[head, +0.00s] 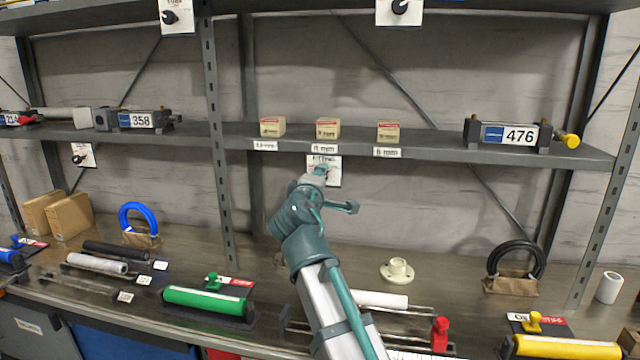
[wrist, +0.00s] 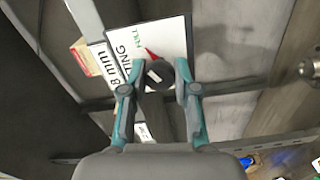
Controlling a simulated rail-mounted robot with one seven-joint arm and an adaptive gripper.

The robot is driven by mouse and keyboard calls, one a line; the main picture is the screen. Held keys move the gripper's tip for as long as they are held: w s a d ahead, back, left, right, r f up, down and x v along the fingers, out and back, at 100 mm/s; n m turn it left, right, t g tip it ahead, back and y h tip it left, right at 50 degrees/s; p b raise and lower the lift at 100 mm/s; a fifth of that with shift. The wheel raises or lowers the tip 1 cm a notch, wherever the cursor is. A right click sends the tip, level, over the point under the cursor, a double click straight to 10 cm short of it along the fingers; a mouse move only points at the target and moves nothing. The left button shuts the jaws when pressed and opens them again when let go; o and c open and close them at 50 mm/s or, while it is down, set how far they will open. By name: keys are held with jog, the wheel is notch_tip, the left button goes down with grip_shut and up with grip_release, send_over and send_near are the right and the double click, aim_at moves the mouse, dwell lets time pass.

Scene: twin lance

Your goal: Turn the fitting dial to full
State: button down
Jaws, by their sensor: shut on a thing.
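The fitting dial is a small dark round knob (wrist: 160,74) on a white plate (wrist: 174,36) in the wrist view. The plate carries the words FITTING and FULL, with a red wedge mark between the knob and FULL. A pale mark shows on the knob, but its exact setting is hard to read. My gripper (wrist: 161,80) has one finger on each side of the knob and is shut on it. In the head view my gripper (head: 322,174) covers most of the white plate (head: 336,176) below the middle shelf, hiding the knob.
The shelf (head: 460,148) above holds several small boxes, one of them a tan box (head: 328,128), and a unit marked 476 (head: 508,134). The bench below bears a cream flanged fitting (head: 397,271), a green cylinder (head: 205,302) and a black coil (head: 515,258).

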dwell(0.4)
jog(key=c, duration=0.9)
grip_release()
jog(key=shift+o, duration=0.2)
jog(key=shift+s, duration=0.1)
jog(key=s+a, duration=0.1)
jog(key=s, duration=1)
jog(key=shift+s+a, duration=0.4)
